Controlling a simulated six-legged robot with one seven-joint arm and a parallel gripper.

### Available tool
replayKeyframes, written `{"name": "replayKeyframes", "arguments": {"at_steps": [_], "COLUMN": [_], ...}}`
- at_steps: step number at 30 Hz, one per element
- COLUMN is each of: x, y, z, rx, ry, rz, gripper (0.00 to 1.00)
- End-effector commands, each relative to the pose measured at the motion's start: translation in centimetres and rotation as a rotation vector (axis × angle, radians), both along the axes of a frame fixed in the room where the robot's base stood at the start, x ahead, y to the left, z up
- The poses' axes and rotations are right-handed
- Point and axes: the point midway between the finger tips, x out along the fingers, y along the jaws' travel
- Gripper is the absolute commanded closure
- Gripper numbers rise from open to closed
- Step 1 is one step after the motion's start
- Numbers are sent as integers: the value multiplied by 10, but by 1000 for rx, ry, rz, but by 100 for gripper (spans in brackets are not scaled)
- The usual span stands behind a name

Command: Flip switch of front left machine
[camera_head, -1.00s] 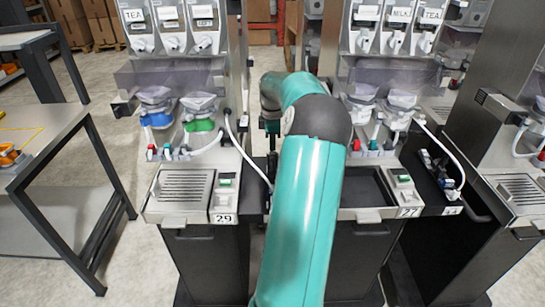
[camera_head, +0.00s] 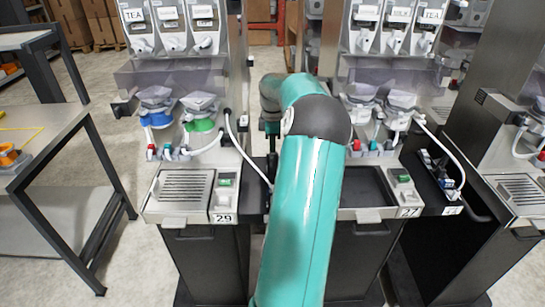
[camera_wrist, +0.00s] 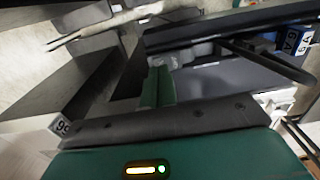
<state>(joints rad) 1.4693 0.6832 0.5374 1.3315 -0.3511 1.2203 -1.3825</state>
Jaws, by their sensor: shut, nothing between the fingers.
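The left machine in the front row (camera_head: 172,75), labelled 29, stands left of centre in the head view. Its green switch (camera_head: 225,182) sits on a small panel right of the drip grille. I cannot tell its switch position. My gripper (camera_wrist: 157,88) shows green fingers in the wrist view, shut and empty. In the head view my arm reaches up between the two front machines and hides part of the gap. My gripper is right of machine 29's switch and farther back, apart from it. I cannot make out the switch in the wrist view.
The right front machine, labelled 27 (camera_head: 409,212), has its own green switch (camera_head: 403,178). A white hose (camera_head: 237,142) hangs beside my arm. A metal table (camera_head: 62,120) stands at the left, with open floor (camera_head: 125,255) between it and machine 29.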

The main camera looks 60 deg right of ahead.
Motion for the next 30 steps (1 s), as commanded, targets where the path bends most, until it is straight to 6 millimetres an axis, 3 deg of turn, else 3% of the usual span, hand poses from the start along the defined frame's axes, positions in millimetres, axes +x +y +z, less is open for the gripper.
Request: {"name": "replayKeyframes", "arguments": {"at_steps": [30], "x": [0], "y": [0], "z": [-13], "rx": [1], "ry": [0], "rz": [0], "gripper": [100]}}
